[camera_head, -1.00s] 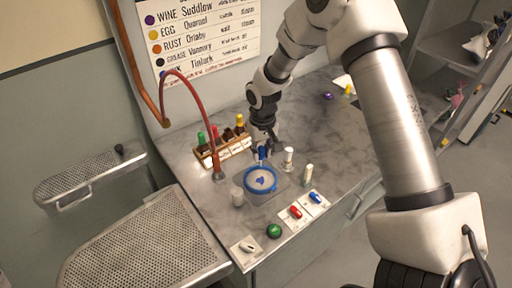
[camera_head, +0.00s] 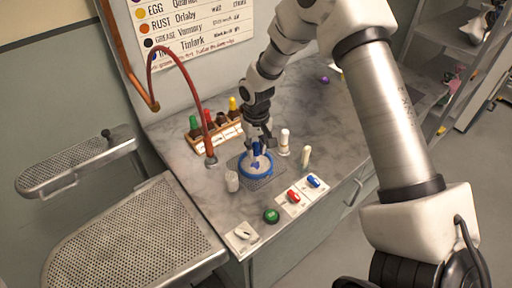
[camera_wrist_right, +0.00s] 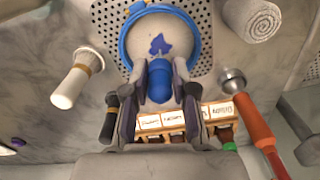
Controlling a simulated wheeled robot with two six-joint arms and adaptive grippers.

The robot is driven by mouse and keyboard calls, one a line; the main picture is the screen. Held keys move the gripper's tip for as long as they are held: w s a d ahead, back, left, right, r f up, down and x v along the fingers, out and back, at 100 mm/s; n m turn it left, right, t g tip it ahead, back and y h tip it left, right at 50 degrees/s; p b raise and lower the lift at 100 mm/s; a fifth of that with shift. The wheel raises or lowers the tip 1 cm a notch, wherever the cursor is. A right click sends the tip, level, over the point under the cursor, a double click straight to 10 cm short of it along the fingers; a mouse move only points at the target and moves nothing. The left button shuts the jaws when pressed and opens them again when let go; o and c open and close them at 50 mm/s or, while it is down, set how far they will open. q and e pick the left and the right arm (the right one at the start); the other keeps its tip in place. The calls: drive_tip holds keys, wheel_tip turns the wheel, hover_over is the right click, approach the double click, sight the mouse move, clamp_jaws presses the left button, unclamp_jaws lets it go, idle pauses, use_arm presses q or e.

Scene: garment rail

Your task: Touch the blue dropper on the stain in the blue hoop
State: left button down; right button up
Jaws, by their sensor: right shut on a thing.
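My right gripper (camera_head: 258,143) is shut on the blue dropper (camera_head: 257,149) over the far part of the blue hoop (camera_head: 270,172). The hoop lies on a perforated plate (camera_head: 262,184) with pale cloth inside and a blue-purple stain (camera_head: 255,164). In the right wrist view the dropper (camera_wrist_right: 159,84) sits between the fingertips (camera_wrist_right: 160,78), just short of the stain (camera_wrist_right: 160,44) in the picture. The hoop (camera_wrist_right: 206,40) shows around it. The dropper's tip is hidden, so I cannot tell whether it touches the cloth. My left gripper is not in view.
A wooden rack (camera_head: 230,132) of coloured bottles stands behind, beside a red hose (camera_head: 202,110). A white roll (camera_head: 232,181) is left of the hoop; two pale upright items (camera_head: 284,141) (camera_head: 306,156) are right.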

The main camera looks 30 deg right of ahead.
drive_tip(key=shift+f, duration=0.55)
idle(0.5)
idle(1.4)
wheel_tip(320, 180, up, 7)
drive_tip(key=p, duration=0.6)
idle(0.4)
